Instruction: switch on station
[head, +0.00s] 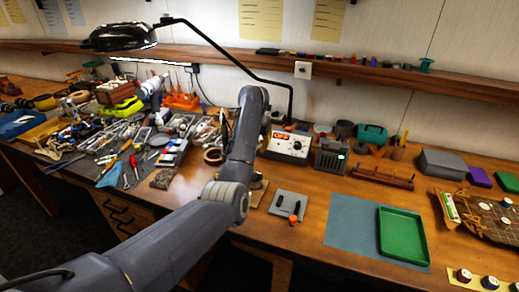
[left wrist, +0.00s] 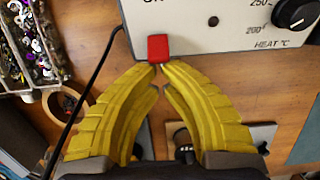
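The station is a white box (head: 287,146) on the bench, right of my left forearm in the head view. Its red display (head: 281,135) seems to read OFF. In the left wrist view, its pale panel (left wrist: 215,22) shows a black heat knob (left wrist: 294,14) at the right and a red switch (left wrist: 158,48) at its near edge. My left gripper (left wrist: 160,68) has yellow curved fingers, their tips together just below the switch. It is shut and holds nothing visible. Whether the tips touch the switch I cannot tell. In the head view my arm hides the fingers. My right gripper is not in view.
A grey-green device (head: 331,156) stands right of the station. A green tray (head: 403,235) lies on a blue mat (head: 355,228) at the right. Tools clutter the left bench. A tape ring (left wrist: 62,104) and a black cable (left wrist: 88,92) lie left of my fingers.

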